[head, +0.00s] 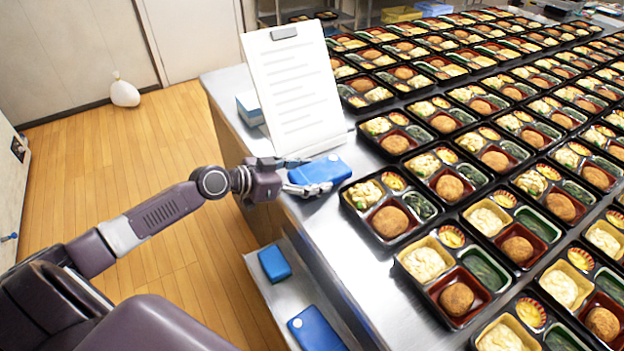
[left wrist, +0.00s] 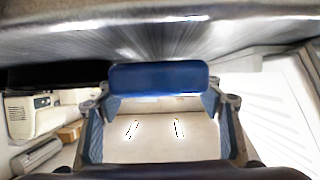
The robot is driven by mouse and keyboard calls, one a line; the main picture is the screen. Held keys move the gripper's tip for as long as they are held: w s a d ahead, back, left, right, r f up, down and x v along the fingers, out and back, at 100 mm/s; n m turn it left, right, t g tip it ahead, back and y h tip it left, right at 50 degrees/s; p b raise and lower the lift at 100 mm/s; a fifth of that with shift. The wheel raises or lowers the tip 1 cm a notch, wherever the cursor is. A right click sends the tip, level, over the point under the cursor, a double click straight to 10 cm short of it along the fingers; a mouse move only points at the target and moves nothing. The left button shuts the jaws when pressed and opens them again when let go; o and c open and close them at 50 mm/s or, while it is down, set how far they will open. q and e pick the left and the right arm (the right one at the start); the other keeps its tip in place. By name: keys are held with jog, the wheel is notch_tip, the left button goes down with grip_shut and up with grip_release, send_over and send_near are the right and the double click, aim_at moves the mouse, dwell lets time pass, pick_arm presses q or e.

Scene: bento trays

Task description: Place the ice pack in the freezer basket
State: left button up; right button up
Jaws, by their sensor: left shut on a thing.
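A blue ice pack (head: 322,171) is in my left gripper (head: 306,187), at the near left edge of the steel table. The gripper is shut on it. In the left wrist view the blue ice pack (left wrist: 160,77) spans the space between the two fingers of my left gripper (left wrist: 160,100). I cannot tell whether the pack touches the table top. I see nothing that I can clearly identify as the freezer basket. My right gripper is not in view.
A document stand (head: 292,90) stands just behind the pack. Rows of filled bento trays (head: 436,278) cover the table to the right. A blue pack (head: 275,263) and another blue pack (head: 317,330) lie on a lower shelf. The wooden floor (head: 180,130) at left is mostly clear.

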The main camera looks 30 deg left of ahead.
pick_arm(q)
jog(key=shift+f, duration=0.65)
jog(key=shift+f, duration=0.2)
jog(key=o, duration=1.4)
jog(key=shift+o, duration=0.2)
jog(key=shift+r, duration=0.15)
